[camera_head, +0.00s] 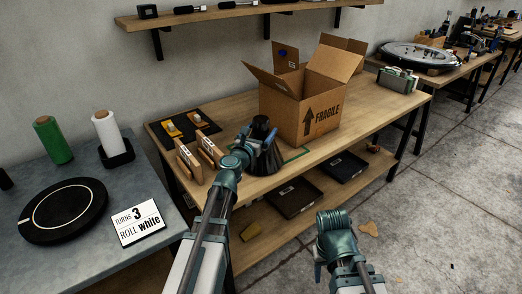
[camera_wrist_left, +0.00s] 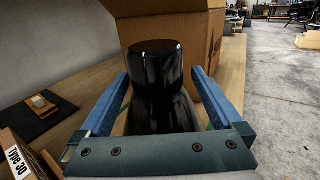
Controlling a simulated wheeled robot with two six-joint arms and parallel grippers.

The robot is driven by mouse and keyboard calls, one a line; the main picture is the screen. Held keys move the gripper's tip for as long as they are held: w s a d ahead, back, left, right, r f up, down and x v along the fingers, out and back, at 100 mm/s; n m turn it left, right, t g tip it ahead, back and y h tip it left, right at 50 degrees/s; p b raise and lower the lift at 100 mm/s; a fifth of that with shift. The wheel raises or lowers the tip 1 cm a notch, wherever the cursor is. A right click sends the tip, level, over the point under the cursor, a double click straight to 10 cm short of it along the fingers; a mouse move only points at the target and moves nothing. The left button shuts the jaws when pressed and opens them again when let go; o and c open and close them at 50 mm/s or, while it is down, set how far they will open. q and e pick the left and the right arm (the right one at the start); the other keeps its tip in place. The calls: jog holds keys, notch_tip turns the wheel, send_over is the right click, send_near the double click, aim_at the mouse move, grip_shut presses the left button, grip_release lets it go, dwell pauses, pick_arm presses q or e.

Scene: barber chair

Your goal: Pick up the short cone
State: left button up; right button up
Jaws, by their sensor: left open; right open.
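A glossy black cone (camera_head: 268,158) with a flat top stands upright on the wooden workbench, in front of the cardboard box. In the left wrist view the cone (camera_wrist_left: 160,85) fills the middle, between the two blue fingers. My left gripper (camera_wrist_left: 160,74) is open, with one finger on each side of the cone; I cannot tell whether either touches it. In the head view my left gripper (camera_head: 250,143) partly hides the cone. My right gripper (camera_head: 334,222) is open and empty, low over the floor in front of the bench.
An open cardboard box (camera_head: 313,105) marked FRAGILE stands just behind the cone. Black trays (camera_head: 293,196) are on the lower shelf.

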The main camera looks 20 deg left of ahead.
pick_arm(q)
jog(key=w, duration=0.4)
jog(key=shift+w+d+r, duration=0.1)
jog(key=shift+d, duration=0.05)
jog(key=shift+c, duration=0.2)
grip_shut()
